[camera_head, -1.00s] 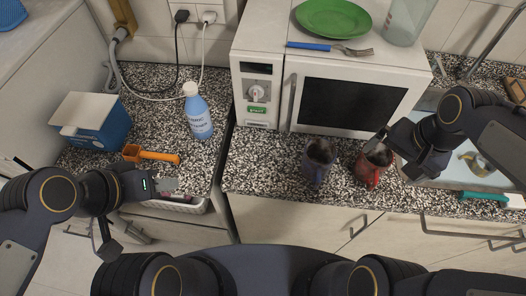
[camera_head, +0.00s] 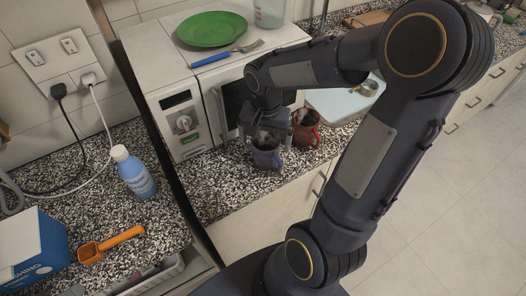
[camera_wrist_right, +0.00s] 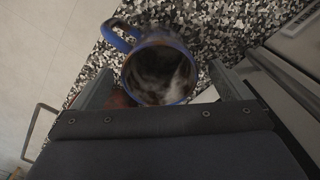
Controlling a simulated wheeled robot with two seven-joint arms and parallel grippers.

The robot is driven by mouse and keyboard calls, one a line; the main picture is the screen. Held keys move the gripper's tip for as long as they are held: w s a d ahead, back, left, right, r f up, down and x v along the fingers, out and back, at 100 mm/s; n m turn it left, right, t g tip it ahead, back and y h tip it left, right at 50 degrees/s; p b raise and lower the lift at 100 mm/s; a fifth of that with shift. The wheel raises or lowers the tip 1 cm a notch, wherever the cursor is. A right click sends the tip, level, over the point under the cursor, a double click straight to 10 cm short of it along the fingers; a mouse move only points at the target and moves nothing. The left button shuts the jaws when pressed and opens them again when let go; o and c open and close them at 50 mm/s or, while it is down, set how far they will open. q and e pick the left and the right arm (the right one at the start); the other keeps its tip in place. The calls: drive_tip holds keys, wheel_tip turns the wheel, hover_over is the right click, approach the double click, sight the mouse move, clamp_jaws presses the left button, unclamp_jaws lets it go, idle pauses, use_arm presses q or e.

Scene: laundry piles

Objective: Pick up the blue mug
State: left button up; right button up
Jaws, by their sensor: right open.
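The blue mug (camera_head: 266,152) stands upright on the speckled counter in front of the microwave, its handle toward the front edge. In the right wrist view the mug (camera_wrist_right: 158,68) is seen from above, with a blue rim, a dark and whitish inside and its handle at the upper left. My right gripper (camera_head: 268,130) is at the mug from above. In the wrist view its open fingers (camera_wrist_right: 165,90) lie on either side of the mug's near part; whether they touch it cannot be told. My left gripper is not in view.
A red mug (camera_head: 305,128) stands close to the right of the blue one. The microwave (camera_head: 185,115) rises just behind, with a green plate (camera_head: 212,29) and a fork (camera_head: 228,53) on top.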

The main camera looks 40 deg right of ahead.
sight(265, 148)
wheel_tip(265, 148, down, 5)
drive_tip(key=shift+f+p, duration=0.2)
drive_tip(key=shift+p, duration=0.25)
drive_tip(key=shift+c, duration=0.3)
drive_tip(key=c, duration=1.2)
